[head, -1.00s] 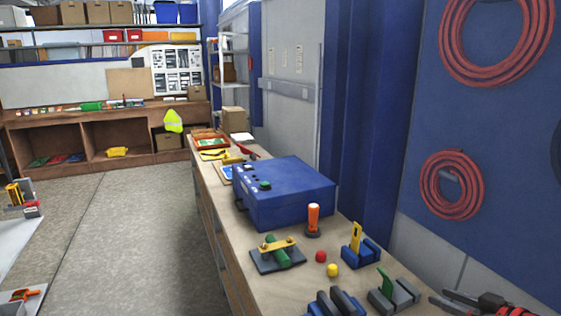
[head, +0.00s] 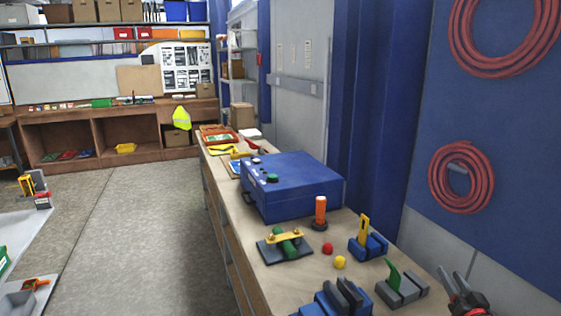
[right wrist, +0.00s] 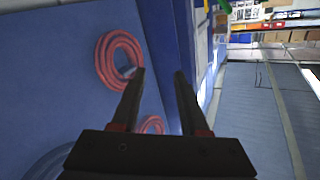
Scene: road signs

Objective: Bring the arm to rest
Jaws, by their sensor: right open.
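My right gripper (head: 456,278) is at the bottom right of the head view, beside the right end of the workbench (head: 290,270). Its dark fingers point upward there. In the right wrist view its two fingers (right wrist: 159,74) are apart with nothing between them. The floor, the blue wall and a red hose coil (right wrist: 120,58) show beyond them. My left gripper is in neither view.
The blue wall (head: 500,110) stands at right. Open floor (head: 125,230) lies left.

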